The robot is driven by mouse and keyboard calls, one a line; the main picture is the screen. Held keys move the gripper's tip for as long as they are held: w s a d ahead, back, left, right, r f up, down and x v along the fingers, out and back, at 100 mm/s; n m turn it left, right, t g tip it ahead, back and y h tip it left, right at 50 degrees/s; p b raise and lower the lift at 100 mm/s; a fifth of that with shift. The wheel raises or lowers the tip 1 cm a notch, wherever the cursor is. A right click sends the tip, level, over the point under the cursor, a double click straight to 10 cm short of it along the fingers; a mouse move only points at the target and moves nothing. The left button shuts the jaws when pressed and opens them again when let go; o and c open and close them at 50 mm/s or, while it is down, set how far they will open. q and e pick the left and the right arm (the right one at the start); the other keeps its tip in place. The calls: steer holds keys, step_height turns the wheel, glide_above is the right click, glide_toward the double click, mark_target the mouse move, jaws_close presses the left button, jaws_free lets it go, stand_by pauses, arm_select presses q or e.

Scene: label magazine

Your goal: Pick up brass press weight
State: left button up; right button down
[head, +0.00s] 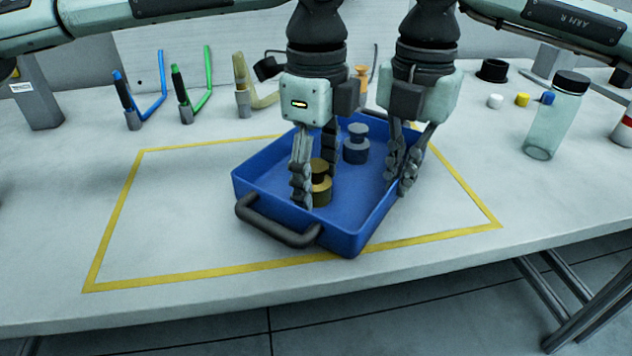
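The brass press weight (321,186) is a gold-brown stepped cylinder with a knob, upright in the front part of the blue tray (290,208). My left gripper (317,185) points down into the tray, its fingers apart on either side of the weight. The near finger covers the weight's left edge; I see no clear contact. My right gripper (403,180) points down at the tray's right wall, its fingers close together. They hide part of that wall, and I cannot tell whether they grip it.
A dark grey weight (356,146) stands farther back in the tray. The tray's black handle (275,222) faces front left. Yellow tape (120,218) outlines a mostly clear area. A clear bottle (557,115) stands right; blue (152,108) and green (196,95) holders stand behind.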

mark_target(316, 165)
arm_select(q)
jaws_close()
arm_select(e)
steer(key=shift+r, duration=0.1)
arm_select(q)
steer(key=shift+r, duration=0.15)
step_height(316, 165, up, 10)
steer(key=shift+f, duration=0.1)
stand_by(0.4)
arm_select(e)
steer(key=c, duration=1.6)
jaws_free()
steer(key=shift+c, duration=0.2)
